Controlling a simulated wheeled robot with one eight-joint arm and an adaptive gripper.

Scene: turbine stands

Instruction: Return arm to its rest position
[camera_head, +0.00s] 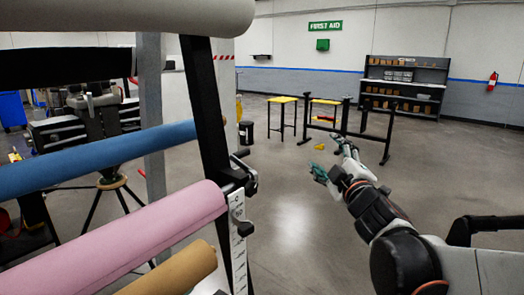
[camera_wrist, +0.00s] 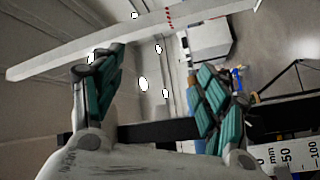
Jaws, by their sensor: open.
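My arm (camera_head: 375,215) reaches from the lower right of the head view toward the middle, out over open floor. My gripper (camera_head: 330,157) is at its far end, to the right of the roll rack. Its teal-padded fingers are spread apart. In the wrist view my gripper (camera_wrist: 160,68) is open with nothing between the fingers. The wrist view looks tilted, toward the wall and a pale post.
A rack with a black upright (camera_head: 207,110) holds a blue roll (camera_head: 100,158), a pink roll (camera_head: 130,238) and a tan roll (camera_head: 175,272) close on the left. Black stands (camera_head: 345,125), a yellow-topped table (camera_head: 283,99) and shelves (camera_head: 405,85) stand farther back. Floor (camera_head: 300,220) between is clear.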

